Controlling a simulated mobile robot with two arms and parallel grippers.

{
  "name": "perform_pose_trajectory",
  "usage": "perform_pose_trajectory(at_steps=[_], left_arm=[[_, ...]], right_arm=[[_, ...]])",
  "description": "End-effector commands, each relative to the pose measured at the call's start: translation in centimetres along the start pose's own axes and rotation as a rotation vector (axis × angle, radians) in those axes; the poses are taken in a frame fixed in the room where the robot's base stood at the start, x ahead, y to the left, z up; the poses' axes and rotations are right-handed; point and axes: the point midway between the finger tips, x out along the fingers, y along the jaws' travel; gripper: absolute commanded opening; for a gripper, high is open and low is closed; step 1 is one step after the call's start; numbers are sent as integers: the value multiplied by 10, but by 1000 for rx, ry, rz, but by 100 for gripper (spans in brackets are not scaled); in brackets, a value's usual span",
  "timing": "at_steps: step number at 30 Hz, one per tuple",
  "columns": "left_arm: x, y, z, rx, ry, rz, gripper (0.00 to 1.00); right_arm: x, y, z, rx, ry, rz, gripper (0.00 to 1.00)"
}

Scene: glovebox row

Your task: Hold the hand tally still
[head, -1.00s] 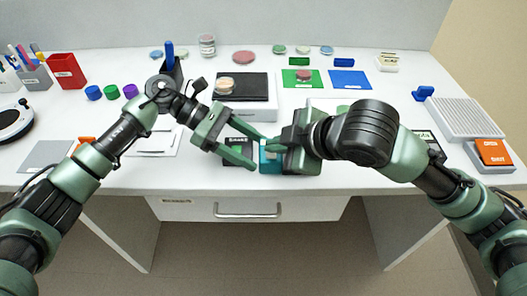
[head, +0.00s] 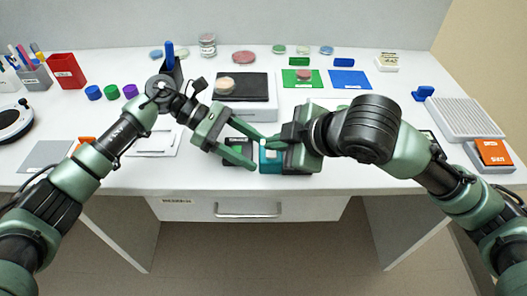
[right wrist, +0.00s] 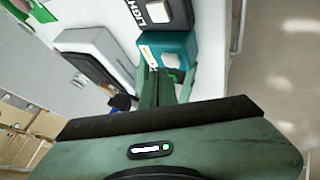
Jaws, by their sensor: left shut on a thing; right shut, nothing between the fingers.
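The hand tally appears to be the small teal box (head: 271,162) at the table's front, partly hidden by my right gripper.
A dark box lettered LIGH (right wrist: 157,12) adjoins the teal box. A black-topped platform (head: 258,88) with a dish stands behind. Green (head: 290,84) and blue (head: 351,80) mats lie at the back. An orange-topped block (head: 492,153) is at right. A drawer handle (head: 247,211) is below.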

Motion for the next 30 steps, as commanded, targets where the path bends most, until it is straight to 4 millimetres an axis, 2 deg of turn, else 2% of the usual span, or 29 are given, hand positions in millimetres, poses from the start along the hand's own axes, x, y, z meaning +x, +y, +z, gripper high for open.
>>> perform_pose_trajectory(at_steps=[1,13,24,30], left_arm=[[14,0,9,7,-22,-7,43],[14,0,9,7,-22,-7,43],[14,0,9,7,-22,-7,43],[14,0,9,7,-22,-7,43]], right_arm=[[-1,1,-1,-1,1,1,0],[-5,4,-4,-1,1,2,0],[-30,23,-22,-1,1,3,0],[-37,27,-27,0,0,1,0]])
